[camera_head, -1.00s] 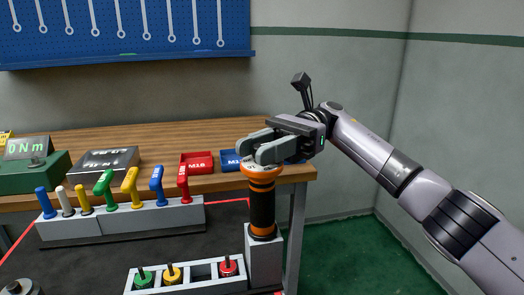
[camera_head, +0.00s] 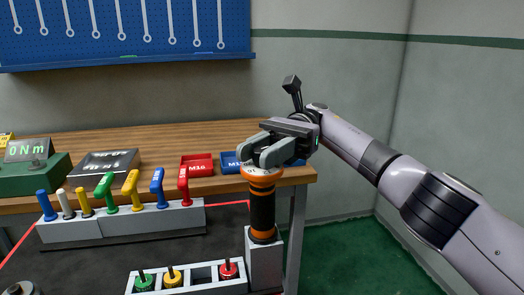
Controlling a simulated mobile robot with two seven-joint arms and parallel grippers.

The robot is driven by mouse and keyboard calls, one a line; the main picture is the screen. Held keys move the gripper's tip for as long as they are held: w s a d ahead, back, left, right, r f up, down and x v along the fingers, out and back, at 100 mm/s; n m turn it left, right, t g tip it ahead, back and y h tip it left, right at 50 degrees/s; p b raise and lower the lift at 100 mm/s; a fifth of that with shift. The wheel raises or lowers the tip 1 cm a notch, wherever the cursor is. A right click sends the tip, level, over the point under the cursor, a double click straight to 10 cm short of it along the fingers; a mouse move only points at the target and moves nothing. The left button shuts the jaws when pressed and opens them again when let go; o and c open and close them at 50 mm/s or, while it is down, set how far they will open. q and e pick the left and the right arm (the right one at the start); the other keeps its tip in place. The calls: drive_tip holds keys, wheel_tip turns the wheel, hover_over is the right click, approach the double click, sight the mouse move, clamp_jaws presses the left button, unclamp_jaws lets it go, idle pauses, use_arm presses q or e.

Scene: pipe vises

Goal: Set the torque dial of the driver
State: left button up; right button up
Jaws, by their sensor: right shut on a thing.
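The driver (camera_head: 262,209) stands upright, black with orange bands, on a grey block at the right end of the bench. Its top carries an orange ring (camera_head: 261,174) and a pale dial with markings (camera_head: 249,169). My right gripper (camera_head: 258,155) comes in from the right and is shut on the dial at the driver's top. The fingers hide most of the dial, so its setting cannot be read. A display (camera_head: 27,149) at the far left reads 0 Nm. My left gripper is not in view.
A grey rack (camera_head: 130,222) holds several coloured handles. A front rack (camera_head: 205,281) holds green, yellow and red knobbed pieces. A blue board with wrenches hangs behind.

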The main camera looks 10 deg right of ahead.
drive_tip(key=o, duration=0.9)
drive_tip(key=shift+o, duration=0.2)
drive_tip(key=shift+r, duration=0.15)
wheel_tip(320, 180, up, 11)
drive_tip(key=p, duration=0.7)
wheel_tip(320, 180, up, 7)
drive_tip(key=p, duration=0.7)
hover_over(262, 149)
drive_tip(key=shift+r+p, duration=0.3)
drive_tip(key=shift+r, duration=0.6)
